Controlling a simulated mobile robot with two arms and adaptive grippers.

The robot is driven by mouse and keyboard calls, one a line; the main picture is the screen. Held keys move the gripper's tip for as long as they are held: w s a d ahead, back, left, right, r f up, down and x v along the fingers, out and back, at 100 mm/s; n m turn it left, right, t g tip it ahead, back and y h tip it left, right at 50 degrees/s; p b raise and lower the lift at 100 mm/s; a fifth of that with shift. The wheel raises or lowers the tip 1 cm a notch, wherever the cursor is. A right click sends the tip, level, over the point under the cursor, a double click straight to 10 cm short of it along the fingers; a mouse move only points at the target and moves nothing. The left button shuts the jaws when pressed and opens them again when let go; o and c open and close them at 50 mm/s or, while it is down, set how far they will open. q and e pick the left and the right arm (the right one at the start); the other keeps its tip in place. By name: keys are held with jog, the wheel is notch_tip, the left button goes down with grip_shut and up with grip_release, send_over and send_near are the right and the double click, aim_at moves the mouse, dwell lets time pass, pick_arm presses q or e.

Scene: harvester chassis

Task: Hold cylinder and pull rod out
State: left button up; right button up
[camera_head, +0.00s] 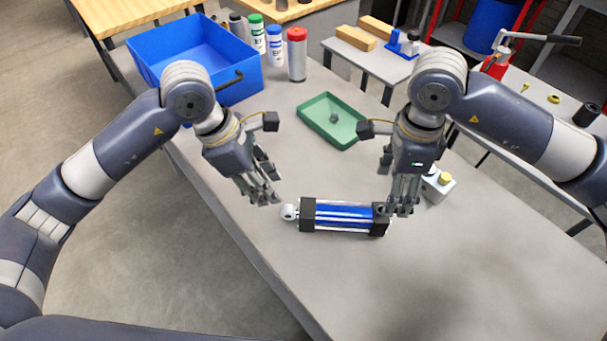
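The cylinder (344,217) lies on its side on the grey table, with a blue body and black end blocks. Its silver rod eye (289,211) sticks out at the left end, close to the black block. My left gripper (268,200) is just left of and above the rod eye, fingers pointing down. It looks open and empty, apart from the eye. My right gripper (402,211) is at the cylinder's right end, fingers pointing down and partly covering that end. Whether its fingers touch or grip the cylinder cannot be made out.
A blue bin (148,62), several bottles including a red-capped one (297,54), and a green tray (313,108) with a small part stand behind. A grey block with a yellow cap (445,180) is just right of my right gripper. The table's front right is clear.

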notch_tip(320, 180, down, 10)
jog(key=shift+f, duration=0.2)
dwell(0.3)
jog(key=c, duration=1.6)
